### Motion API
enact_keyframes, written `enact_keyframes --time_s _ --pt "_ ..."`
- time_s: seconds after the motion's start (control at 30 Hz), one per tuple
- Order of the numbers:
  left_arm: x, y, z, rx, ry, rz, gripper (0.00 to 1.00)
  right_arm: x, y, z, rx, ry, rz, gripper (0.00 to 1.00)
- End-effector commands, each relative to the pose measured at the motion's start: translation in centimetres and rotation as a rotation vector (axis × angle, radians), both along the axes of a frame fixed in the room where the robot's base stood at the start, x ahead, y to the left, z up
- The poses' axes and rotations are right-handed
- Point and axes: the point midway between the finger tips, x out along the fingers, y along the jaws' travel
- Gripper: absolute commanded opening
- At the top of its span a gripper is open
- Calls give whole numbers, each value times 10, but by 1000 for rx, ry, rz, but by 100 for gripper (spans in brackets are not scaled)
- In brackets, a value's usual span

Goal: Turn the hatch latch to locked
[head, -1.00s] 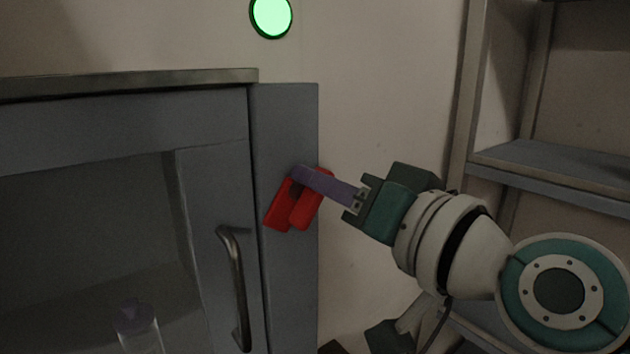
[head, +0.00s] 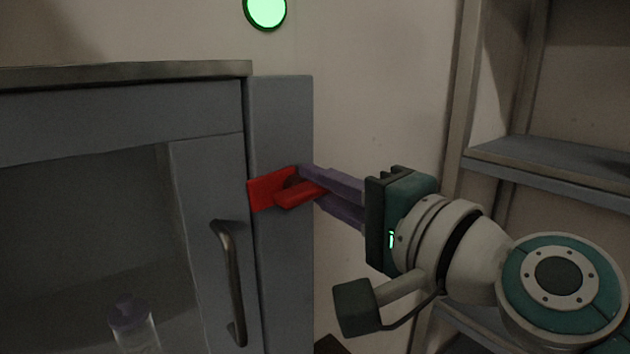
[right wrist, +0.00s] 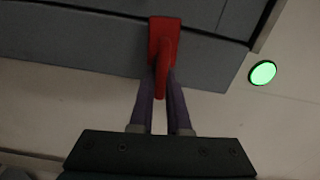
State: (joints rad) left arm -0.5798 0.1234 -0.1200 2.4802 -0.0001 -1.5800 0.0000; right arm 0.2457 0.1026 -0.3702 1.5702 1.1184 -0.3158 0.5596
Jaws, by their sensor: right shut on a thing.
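The red hatch latch (head: 268,190) is on the grey side post of the cabinet, right of the hatch door, in the head view. It lies close to level, tilted slightly. My right gripper (head: 312,183) is shut on the latch's handle, its purple fingers coming from the right. In the right wrist view the latch (right wrist: 164,45) stands at the top centre, its handle between the two fingers (right wrist: 162,85). The hatch door with its bent metal handle (head: 232,285) sits flush beside the post. My left gripper is not in view.
A green round lamp (head: 265,11) glows on the wall above; it also shows in the right wrist view (right wrist: 262,72). A clear bottle with a purple cap (head: 130,312) is behind the hatch window. A grey shelf rack (head: 550,170) stands at the right.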

Motion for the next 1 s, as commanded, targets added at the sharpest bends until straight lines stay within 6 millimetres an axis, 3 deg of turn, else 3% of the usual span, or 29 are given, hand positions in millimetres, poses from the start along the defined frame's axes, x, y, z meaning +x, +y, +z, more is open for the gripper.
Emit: enact_keyframes --time_s 0.8,0.83,1.0 --pt "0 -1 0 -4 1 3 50 -1 2 -4 97 76 7 0" --pt "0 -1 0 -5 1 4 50 -1 2 -4 97 76 7 17" --pt "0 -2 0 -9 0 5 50 -1 2 -3 96 73 5 36"
